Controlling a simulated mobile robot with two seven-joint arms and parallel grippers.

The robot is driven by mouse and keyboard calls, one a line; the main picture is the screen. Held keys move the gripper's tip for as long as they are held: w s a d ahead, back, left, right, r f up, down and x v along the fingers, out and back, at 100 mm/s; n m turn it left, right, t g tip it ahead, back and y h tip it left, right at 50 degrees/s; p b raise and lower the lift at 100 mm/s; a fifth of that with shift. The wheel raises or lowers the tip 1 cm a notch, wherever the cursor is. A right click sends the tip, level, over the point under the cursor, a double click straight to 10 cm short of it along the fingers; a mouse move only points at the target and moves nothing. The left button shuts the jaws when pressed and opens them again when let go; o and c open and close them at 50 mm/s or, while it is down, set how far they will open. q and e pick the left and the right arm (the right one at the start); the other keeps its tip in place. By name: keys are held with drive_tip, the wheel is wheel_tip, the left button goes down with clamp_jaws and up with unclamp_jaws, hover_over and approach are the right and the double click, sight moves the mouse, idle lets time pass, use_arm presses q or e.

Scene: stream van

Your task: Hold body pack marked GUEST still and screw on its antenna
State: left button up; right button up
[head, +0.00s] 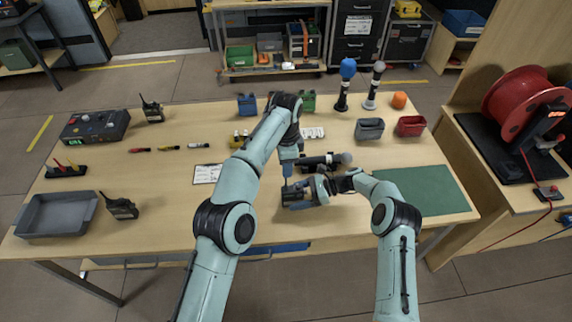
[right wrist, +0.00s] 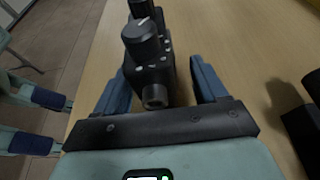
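A dark body pack (head: 291,194) lies on the table near the front middle. In the right wrist view the body pack (right wrist: 152,72) shows a round knob and a round socket facing me. No GUEST mark is readable. My right gripper (head: 302,193) is low at the table, its blue fingers (right wrist: 165,82) on either side of the pack, with a gap at the right finger. My left gripper (head: 287,172) hangs pointing down just above and beside the pack; its two fingers (right wrist: 42,120) show apart and empty in the right wrist view. I cannot make out the antenna.
A dark handheld microphone (head: 325,161) lies just behind the pack. A green mat (head: 425,191) is at right, a clipboard sheet (head: 207,174) at left. Grey (head: 369,129) and red (head: 411,126) bins stand behind. A grey tray (head: 57,214) and radio (head: 121,208) are far left.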

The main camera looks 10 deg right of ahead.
drive_tip(key=v, duration=1.2)
